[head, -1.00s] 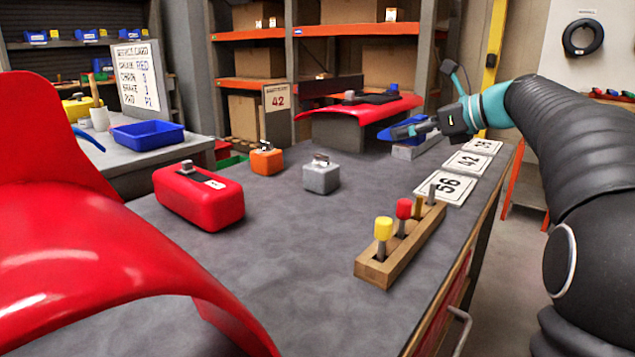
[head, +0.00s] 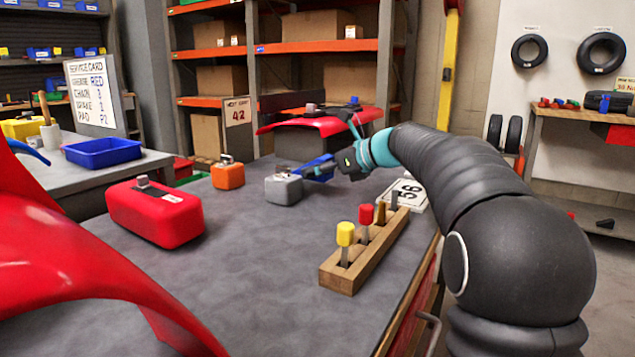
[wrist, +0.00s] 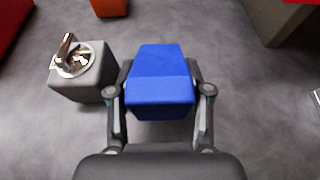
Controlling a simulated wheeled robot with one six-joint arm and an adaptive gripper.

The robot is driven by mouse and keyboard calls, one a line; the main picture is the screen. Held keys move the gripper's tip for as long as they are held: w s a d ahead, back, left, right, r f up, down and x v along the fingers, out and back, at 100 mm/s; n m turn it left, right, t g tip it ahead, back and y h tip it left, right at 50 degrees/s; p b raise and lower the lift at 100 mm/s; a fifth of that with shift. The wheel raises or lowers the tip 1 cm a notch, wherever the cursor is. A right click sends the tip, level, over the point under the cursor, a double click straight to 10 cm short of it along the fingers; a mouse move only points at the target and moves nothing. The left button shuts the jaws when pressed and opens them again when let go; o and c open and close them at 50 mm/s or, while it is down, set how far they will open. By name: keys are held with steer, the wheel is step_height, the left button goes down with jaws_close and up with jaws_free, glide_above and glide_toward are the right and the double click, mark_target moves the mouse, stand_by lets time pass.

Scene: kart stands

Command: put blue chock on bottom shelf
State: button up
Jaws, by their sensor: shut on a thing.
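The blue chock (wrist: 160,82) is between the two fingers of my gripper (wrist: 160,100) in the wrist view, and the fingers are shut on its sides. In the head view my gripper (head: 335,165) holds the blue chock (head: 318,168) over the grey workbench, just right of a grey metal block. The exact height above the bench is hard to tell. The orange rack (head: 205,101) at the back has several shelves with cardboard boxes; its lowest part is hidden behind the bench items. I cannot tell which shelf is the bottom one.
On the bench (head: 250,260) stand a grey block (head: 284,190), an orange block (head: 228,174), a red tank (head: 155,212) and a wooden tool holder (head: 365,255). A red kart panel (head: 320,120) is behind. Open floor (head: 560,290) lies at the right.

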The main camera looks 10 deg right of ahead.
steer(key=shift+f, duration=1.3)
steer(key=shift+f, duration=0.2)
steer(key=o, duration=1.2)
